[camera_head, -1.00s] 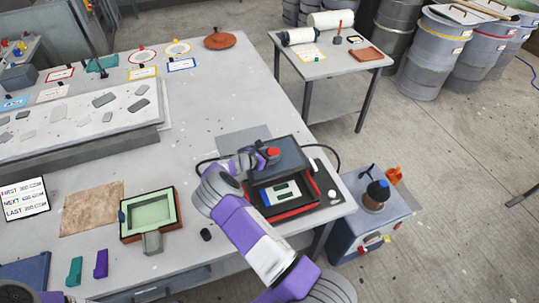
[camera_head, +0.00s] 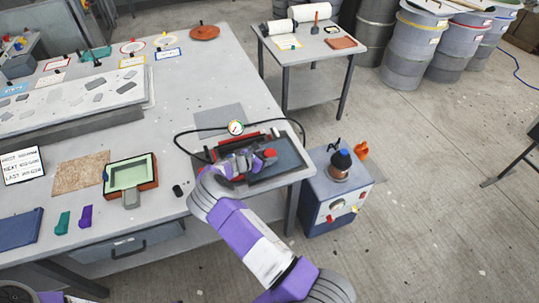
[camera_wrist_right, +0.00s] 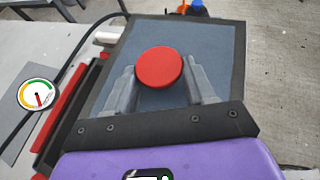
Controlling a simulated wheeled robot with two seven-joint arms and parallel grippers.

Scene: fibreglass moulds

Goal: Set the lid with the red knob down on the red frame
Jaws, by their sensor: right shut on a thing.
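The lid is a dark blue-grey panel (camera_head: 289,156) with a darker rim and a round red knob (camera_wrist_right: 159,67). My right gripper (camera_head: 262,160) is shut on the knob, with one grey finger on each side of it in the wrist view. The lid lies over most of the red frame (camera_wrist_right: 68,109) at the table's right corner. Red edges of the frame show past the lid's left side in the wrist view, so the lid sits off to the right. Whether the lid touches the frame cannot be told. My left gripper is not in view.
A round gauge (camera_head: 236,127) on a black hose stands behind the frame. A green-lined mould (camera_head: 131,176) lies to the left, with a small black piece (camera_head: 178,190) between. A blue-grey cabinet (camera_head: 335,197) with a bottle stands off the table's right edge.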

